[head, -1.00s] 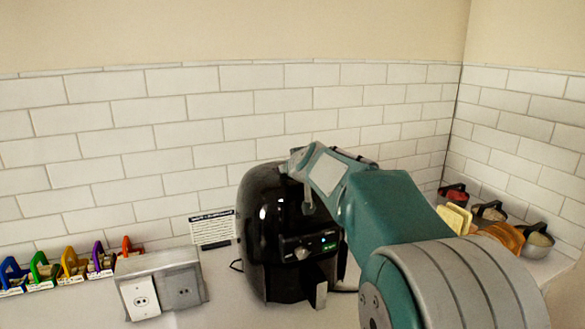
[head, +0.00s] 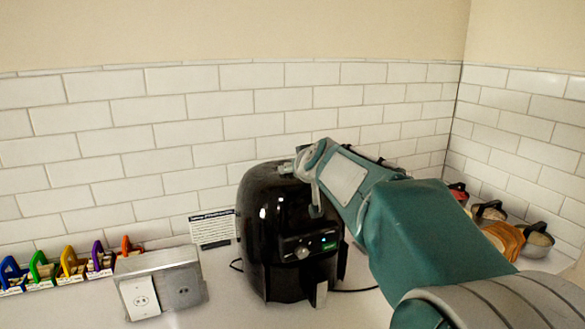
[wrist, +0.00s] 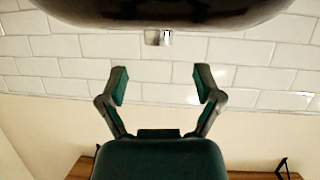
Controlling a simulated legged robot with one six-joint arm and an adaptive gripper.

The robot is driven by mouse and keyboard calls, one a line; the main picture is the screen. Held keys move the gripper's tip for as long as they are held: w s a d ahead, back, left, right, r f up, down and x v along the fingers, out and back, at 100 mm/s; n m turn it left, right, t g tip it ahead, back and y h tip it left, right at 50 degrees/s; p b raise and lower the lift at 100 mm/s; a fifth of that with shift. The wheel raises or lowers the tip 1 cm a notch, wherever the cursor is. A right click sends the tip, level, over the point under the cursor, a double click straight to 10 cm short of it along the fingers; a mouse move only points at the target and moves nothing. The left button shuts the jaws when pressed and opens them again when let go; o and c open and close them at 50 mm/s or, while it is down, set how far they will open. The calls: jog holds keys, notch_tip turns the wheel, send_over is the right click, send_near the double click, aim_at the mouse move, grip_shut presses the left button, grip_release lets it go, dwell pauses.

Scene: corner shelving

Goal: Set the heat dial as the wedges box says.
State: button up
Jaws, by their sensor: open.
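A black, glossy air fryer (head: 270,215) stands on the counter against the tiled wall. Its round heat dial (head: 302,252) is on the front, beside a small lit panel (head: 328,243). My gripper (head: 300,188) is at the upper front of the fryer, above the dial and apart from it. In the wrist view, my gripper (wrist: 160,84) is open with nothing between its fingers. I cannot tell which container is the wedges box; label writing is too small to read.
A printed card (head: 213,229) stands left of the fryer. Several colourful-handled containers (head: 70,263) line the far left. A metal outlet box (head: 160,283) sits front left. A cable lies beside the fryer.

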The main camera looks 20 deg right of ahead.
jog(key=v, duration=0.6)
jog(key=shift+s, duration=0.25)
jog(key=w+d+n+y, duration=0.2)
jog(key=d+n+y, duration=0.1)
jog(key=d+y, duration=0.2)
jog(key=shift+g+y, duration=0.3)
jog(key=x, duration=1)
jog(key=shift+w+f, duration=0.2)
jog(key=shift+f, duration=0.05)
jog(key=shift+c, duration=0.3)
jog(key=c, duration=1.1)
